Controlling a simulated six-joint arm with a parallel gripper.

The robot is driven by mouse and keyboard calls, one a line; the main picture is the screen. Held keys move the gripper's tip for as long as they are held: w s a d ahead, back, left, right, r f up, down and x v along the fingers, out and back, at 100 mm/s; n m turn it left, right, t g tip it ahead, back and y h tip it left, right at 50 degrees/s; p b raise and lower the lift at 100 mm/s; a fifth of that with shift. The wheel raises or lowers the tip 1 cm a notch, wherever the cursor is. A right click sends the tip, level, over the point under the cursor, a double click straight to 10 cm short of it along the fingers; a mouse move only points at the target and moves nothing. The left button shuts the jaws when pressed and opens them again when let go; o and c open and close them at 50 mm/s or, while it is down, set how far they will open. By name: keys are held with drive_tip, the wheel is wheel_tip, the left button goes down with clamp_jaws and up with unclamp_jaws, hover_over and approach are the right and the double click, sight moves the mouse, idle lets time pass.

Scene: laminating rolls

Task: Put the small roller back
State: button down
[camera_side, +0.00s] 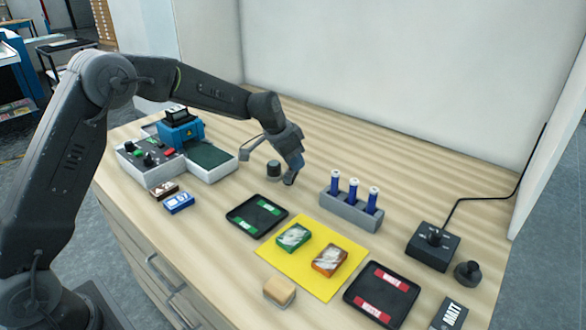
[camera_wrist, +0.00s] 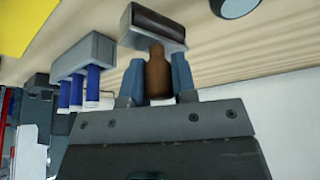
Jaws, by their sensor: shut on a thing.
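My gripper (camera_side: 288,170) hangs low over the table, behind the black tray and left of the grey rack. In the wrist view, its two blue-grey fingers (camera_wrist: 157,80) are shut around the brown handle of a tool. I take this tool for the small roller (camera_wrist: 157,62). Its wide grey, dark-faced head (camera_wrist: 152,28) points away from the gripper. I cannot tell whether the head touches the table. In the side view the held tool is mostly hidden by the gripper. A short dark cylinder (camera_side: 273,168) stands beside the gripper.
The grey rack (camera_side: 349,212) holds several blue cylinders. In front lie the yellow mat (camera_side: 301,268) with green and orange packs, two black trays (camera_side: 245,228) (camera_side: 382,312) and a tan block (camera_side: 279,290). A blue machine (camera_side: 180,128) stands left. A corded control box (camera_side: 432,248) is right.

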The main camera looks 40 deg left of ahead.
drive_tip(key=shift+f, duration=1.35)
drive_tip(key=shift+f, duration=0.1)
drive_tip(key=c, duration=0.9)
unclamp_jaws()
drive_tip(key=shift+f, duration=0.1)
drive_tip(key=v, duration=1.2)
drive_tip(key=shift+s+r, duration=0.1)
drive_tip(key=shift+r, duration=0.1)
drive_tip(key=s+d+r+n, duration=0.1)
drive_tip(key=s+r, duration=0.2)
drive_tip(key=s, duration=0.3)
drive_tip(key=s+d+r+y, duration=0.1)
drive_tip(key=s+r, duration=0.1)
drive_tip(key=s, duration=0.4)
drive_tip(key=s+d+r+n, duration=0.1)
drive_tip(key=s+r, duration=0.2)
drive_tip(key=s, duration=0.3)
drive_tip(key=shift+s+d+f+n+t+y, duration=0.2)
drive_tip(key=shift+s+f+n, duration=0.3)
drive_tip(key=shift+s, duration=1.95)
drive_tip(key=shift+s+d+f+n+t+y, duration=0.1)
drive_tip(key=shift+s+f+n+t, duration=0.4)
drive_tip(key=shift+s, duration=2)
drive_tip(key=shift+s+d+f+n+y, duration=0.15)
drive_tip(key=shift+s+f, duration=0.7)
drive_tip(key=shift+s, duration=1.6)
